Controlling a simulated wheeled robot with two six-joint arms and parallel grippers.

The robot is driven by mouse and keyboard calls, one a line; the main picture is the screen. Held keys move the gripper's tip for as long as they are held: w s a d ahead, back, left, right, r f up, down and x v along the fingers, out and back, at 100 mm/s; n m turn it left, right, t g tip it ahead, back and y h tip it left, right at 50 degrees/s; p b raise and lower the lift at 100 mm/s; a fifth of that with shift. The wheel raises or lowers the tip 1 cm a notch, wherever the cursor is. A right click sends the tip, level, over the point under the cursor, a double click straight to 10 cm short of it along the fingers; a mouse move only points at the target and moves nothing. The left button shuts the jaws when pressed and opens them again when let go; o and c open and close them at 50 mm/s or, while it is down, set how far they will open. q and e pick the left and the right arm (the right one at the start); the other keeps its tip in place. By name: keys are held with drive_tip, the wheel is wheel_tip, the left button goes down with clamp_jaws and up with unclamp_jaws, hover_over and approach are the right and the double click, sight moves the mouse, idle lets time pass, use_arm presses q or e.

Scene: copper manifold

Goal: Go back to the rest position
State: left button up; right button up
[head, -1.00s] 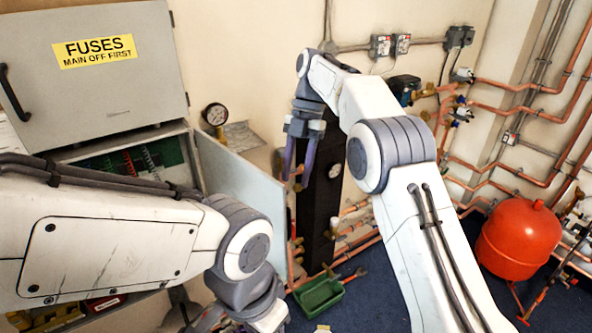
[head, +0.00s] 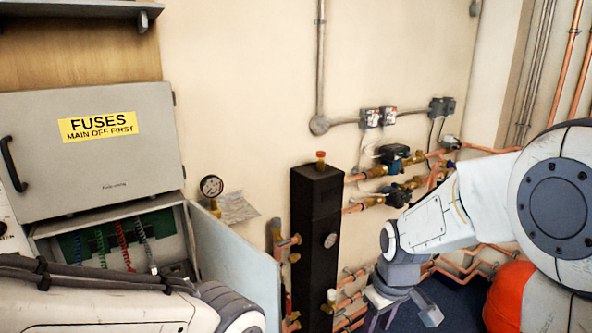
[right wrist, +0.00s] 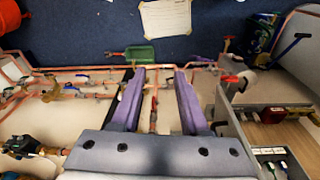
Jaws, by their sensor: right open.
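My right gripper (head: 380,318) hangs at the bottom of the head view, just right of the black column. Its purple fingers point down and are cut off by the picture edge. In the right wrist view its two fingers (right wrist: 160,76) stand apart with nothing held between them. Copper pipework and a red-handled valve (right wrist: 154,103) show behind the gap. My left forearm crosses the bottom left of the head view, and the left gripper is out of the picture.
The black column (head: 318,240) with gauge and valves stands mid-wall. Left are the grey fuse box (head: 95,165) and its open panel (head: 235,265). A red tank (head: 505,295) is partly behind my right arm. A green tray (right wrist: 140,54) lies on the blue floor.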

drive_tip(key=s+d+f+m+t, duration=0.1)
drive_tip(key=s+d+f+m, duration=0.15)
drive_tip(key=s+m, duration=0.35)
drive_tip(key=s+a+r+n+g, duration=0.1)
drive_tip(key=s+a+r+n, duration=0.1)
drive_tip(key=s+a+n, duration=0.2)
drive_tip(key=s+a+r+n+g, duration=0.1)
drive_tip(key=s+a+r+n, duration=0.2)
drive_tip(key=s+a, duration=0.6)
drive_tip(key=shift+s+a+r+n+g+y, duration=0.3)
drive_tip(key=shift+s+a+n, duration=0.1)
drive_tip(key=shift+s, duration=0.45)
